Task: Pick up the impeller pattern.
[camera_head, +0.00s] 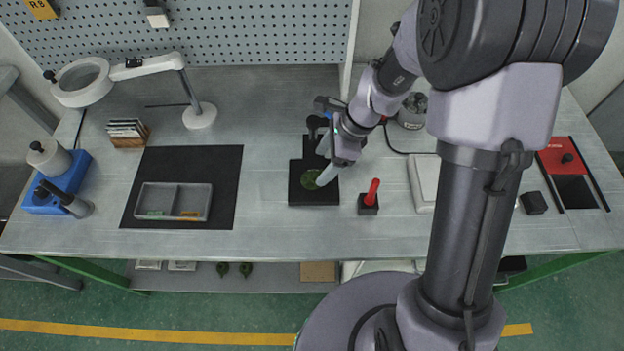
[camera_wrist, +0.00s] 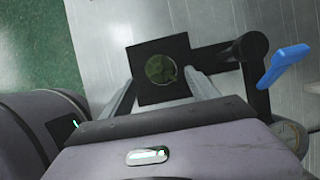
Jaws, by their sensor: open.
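The impeller pattern (camera_head: 310,181) is a green, round piece lying on a black square plate (camera_head: 298,197) near the middle of the bench. In the wrist view the green impeller pattern (camera_wrist: 160,69) lies on the black plate (camera_wrist: 178,47), between and beyond my fingers. My gripper (camera_head: 325,172) is open, with its pale fingers pointing down at the plate and partly covering the pattern's right side. In the wrist view my gripper (camera_wrist: 162,83) has its fingers apart on either side of the pattern. I cannot tell whether they touch it.
A red-handled tool in a black block (camera_head: 369,204) stands right of the plate. A dark post and blue handle (camera_wrist: 286,66) stand close by in the wrist view. A grey divided tray (camera_head: 174,218) lies on a black mat at left. Bench between mat and plate is clear.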

